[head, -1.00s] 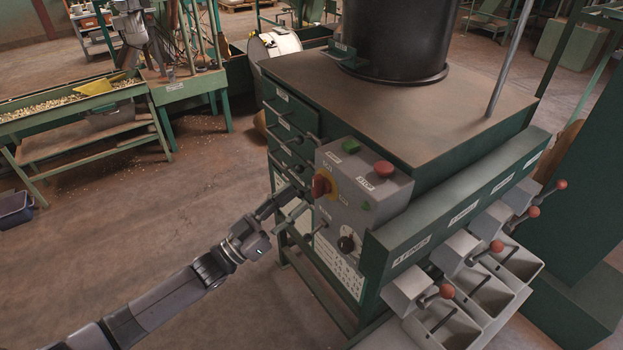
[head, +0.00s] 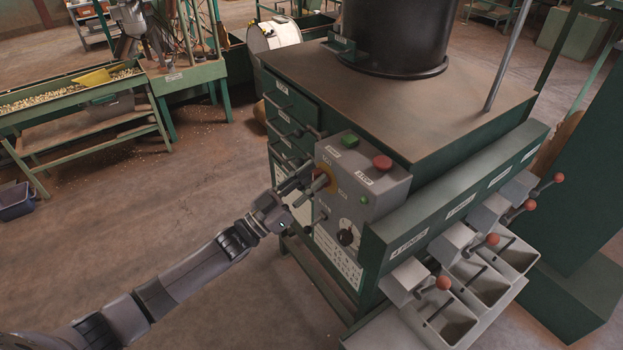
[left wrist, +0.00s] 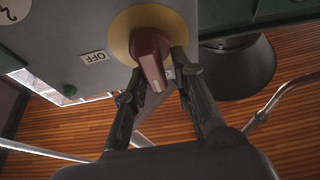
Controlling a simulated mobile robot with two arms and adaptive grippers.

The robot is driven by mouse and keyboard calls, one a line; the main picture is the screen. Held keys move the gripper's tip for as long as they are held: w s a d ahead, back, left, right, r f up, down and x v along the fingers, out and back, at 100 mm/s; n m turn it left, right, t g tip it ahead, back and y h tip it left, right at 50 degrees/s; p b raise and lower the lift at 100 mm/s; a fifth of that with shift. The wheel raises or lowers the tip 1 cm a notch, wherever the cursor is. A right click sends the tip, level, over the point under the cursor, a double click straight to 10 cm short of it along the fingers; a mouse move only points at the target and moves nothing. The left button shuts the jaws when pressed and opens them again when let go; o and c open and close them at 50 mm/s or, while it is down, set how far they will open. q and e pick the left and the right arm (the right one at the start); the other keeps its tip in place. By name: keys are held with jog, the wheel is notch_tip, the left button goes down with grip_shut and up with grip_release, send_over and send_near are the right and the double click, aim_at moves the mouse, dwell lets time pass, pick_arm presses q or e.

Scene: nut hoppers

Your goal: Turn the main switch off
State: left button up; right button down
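The main switch is a red handle on a yellow disc on the grey control box (head: 363,190). In the left wrist view the red handle (left wrist: 150,58) points down the picture, with an OFF label (left wrist: 96,57) to its left. A second label (left wrist: 168,72) beside it is partly covered by a finger. My left gripper (left wrist: 158,62) has one finger on each side of the handle; I cannot tell whether both press on it. In the head view the left gripper (head: 318,178) hides most of the switch, with some yellow disc (head: 330,181) showing. My right gripper is out of view.
A green button (head: 349,141) and a red stop button (head: 382,162) sit on top of the box. Drawer handles (head: 318,132) project to the left. Hoppers with red-balled levers (head: 443,283) line the right side.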

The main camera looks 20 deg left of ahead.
pick_arm(q)
jog(key=shift+s+d+f, duration=0.1)
jog(key=shift+d+f, duration=0.05)
grip_shut()
